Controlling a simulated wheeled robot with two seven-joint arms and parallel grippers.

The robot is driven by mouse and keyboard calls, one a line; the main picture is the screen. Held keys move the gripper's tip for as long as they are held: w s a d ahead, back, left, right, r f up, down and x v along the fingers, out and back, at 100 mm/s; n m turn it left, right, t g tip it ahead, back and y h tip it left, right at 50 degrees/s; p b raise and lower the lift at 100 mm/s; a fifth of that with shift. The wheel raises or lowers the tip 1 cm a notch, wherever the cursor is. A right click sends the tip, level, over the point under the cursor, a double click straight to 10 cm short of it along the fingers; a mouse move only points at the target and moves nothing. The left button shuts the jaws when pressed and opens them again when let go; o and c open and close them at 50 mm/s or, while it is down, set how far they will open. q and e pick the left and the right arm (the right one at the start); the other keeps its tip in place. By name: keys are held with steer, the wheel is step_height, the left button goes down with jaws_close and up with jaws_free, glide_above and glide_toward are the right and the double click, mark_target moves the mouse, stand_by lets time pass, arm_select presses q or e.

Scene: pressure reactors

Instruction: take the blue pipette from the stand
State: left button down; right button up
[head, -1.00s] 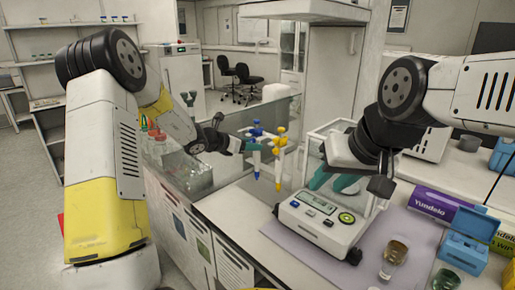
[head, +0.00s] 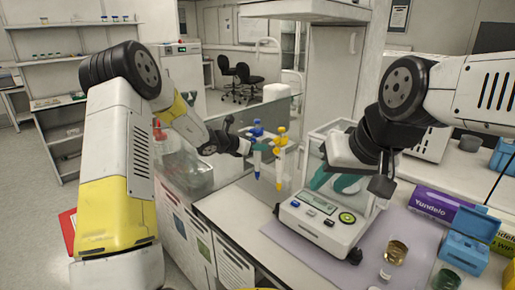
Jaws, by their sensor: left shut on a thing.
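The stand is hard to make out behind the pipettes. My right gripper (head: 335,181) hangs in front of the balance, to the right of the pipettes, with its teal fingers apart and nothing seen between them.
A balance (head: 321,226) with a glass shield stands right of the pipettes. The bench's left edge is near the pipettes.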

arm_select(q)
steer(key=shift+a+r, duration=0.1)
steer(key=shift+r, duration=0.25)
steer(key=s+a, duration=1.2)
steer(key=shift+s+a, duration=0.25)
steer(key=shift+s, duration=0.1)
steer(key=c, duration=1.6)
jaws_free()
steer(key=shift+c, duration=0.2)
steer(key=shift+f, duration=0.1)
jaws_close()
